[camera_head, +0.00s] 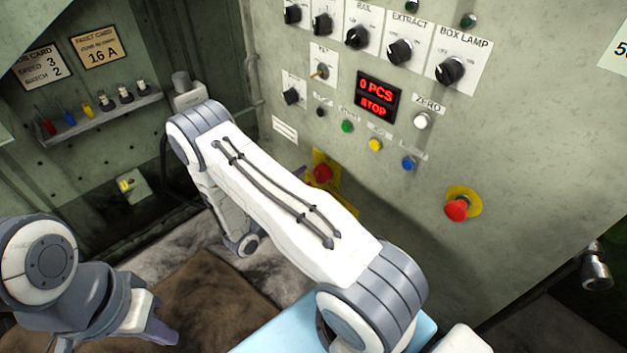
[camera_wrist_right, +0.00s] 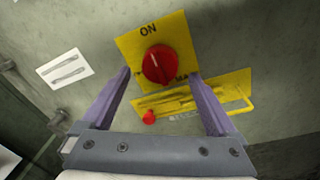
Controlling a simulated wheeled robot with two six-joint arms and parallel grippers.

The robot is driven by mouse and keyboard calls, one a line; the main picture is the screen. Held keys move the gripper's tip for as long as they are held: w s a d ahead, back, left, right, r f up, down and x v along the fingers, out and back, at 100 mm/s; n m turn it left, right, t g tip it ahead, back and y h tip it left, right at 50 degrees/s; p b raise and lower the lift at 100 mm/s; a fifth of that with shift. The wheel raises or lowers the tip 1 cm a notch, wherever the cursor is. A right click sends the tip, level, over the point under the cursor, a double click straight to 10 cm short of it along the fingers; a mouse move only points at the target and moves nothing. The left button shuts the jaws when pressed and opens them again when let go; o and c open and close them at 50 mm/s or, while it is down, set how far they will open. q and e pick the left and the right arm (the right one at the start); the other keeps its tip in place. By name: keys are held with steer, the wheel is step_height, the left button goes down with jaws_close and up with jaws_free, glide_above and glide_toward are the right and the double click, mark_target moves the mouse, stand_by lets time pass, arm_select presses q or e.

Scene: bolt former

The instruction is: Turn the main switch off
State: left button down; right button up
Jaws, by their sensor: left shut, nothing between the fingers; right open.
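The main switch is a red rotary knob (camera_wrist_right: 159,66) on a yellow plate marked ON above it in the right wrist view. Its ridge stands nearly upright, towards ON. In the head view the switch (camera_head: 322,173) shows just past my right arm, which covers part of its plate. My right gripper (camera_wrist_right: 160,76) is open, its two purple fingers on either side of the knob's lower part in the picture. I cannot tell whether they touch it. The head view hides this gripper behind my arm. My left gripper (camera_head: 163,333) is shut and empty at the lower left, away from the panel.
A yellow hasp or bracket (camera_wrist_right: 235,106) with a small red part (camera_wrist_right: 149,117) sits just below the switch plate. A red emergency button (camera_head: 457,208) is further right on the panel, below black knobs and a display (camera_head: 377,97) reading 0 PCS STOP. A tool shelf (camera_head: 110,112) is at left.

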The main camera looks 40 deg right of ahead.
steer(key=shift+w+d, duration=0.15)
steer(key=shift+d, duration=0.85)
steer(key=shift+c, duration=0.3)
steer(key=c, duration=1.3)
